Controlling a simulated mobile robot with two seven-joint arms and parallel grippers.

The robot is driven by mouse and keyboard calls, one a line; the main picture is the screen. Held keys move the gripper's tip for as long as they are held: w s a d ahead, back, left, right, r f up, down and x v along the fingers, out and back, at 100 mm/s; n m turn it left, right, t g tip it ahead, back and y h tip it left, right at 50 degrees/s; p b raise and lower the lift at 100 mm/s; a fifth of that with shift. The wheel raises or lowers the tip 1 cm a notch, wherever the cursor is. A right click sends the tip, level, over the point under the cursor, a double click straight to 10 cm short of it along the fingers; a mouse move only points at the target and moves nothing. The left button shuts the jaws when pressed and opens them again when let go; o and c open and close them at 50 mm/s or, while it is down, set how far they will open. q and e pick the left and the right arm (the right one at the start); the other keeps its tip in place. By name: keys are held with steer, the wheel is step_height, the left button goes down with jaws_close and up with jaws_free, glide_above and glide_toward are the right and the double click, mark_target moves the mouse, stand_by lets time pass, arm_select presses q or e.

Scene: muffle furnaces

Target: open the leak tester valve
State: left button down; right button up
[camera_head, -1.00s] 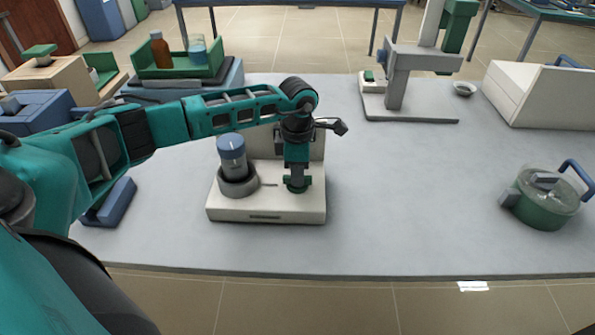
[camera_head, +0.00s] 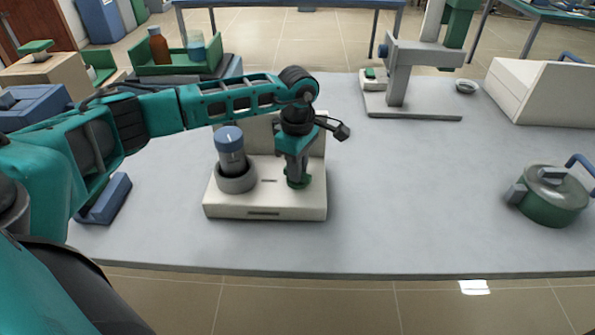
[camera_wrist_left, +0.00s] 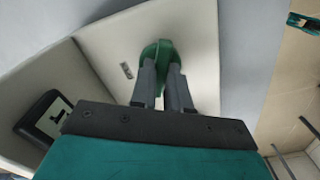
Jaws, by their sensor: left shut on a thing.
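The leak tester is a white base (camera_head: 235,208) with an upright back panel on the grey bench, left of centre in the head view. A blue-capped grey cylinder (camera_head: 229,150) stands in a grey ring on its left part. The green valve (camera_head: 298,181) is on its right part, mostly covered by my gripper. My left gripper (camera_head: 297,172) points down onto the valve from above. In the left wrist view its two grey fingers (camera_wrist_left: 163,92) are close together on the green valve knob (camera_wrist_left: 160,52). My right gripper is not in view.
A green pot-like vessel (camera_head: 555,196) stands at the bench's right. A grey stand (camera_head: 397,80) is at the back, with a white box (camera_head: 540,92) to its right. A green tray (camera_head: 180,66) with bottles is at back left. The front middle of the bench is clear.

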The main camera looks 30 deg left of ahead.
arm_select(q)
steer(key=m+b, duration=0.2)
steer(key=m, duration=0.2)
steer(key=shift+f+m, duration=0.1)
steer(key=shift+m, duration=0.2)
steer(key=shift+m+b, duration=0.45)
steer(key=shift+m, duration=0.55)
steer(key=m+b, duration=0.1)
steer(key=m, duration=0.1)
steer(key=shift+m, duration=0.3)
steer(key=shift+m+b, duration=0.5)
steer(key=shift+m, duration=1.1)
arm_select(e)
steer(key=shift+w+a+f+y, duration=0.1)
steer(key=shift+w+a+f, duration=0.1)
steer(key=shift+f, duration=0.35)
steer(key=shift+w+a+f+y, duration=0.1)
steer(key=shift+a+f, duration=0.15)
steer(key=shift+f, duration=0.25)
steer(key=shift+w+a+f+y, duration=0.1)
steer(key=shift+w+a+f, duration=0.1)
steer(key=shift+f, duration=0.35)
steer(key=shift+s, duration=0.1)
arm_select(q)
steer(key=c, duration=1.1)
jaws_free()
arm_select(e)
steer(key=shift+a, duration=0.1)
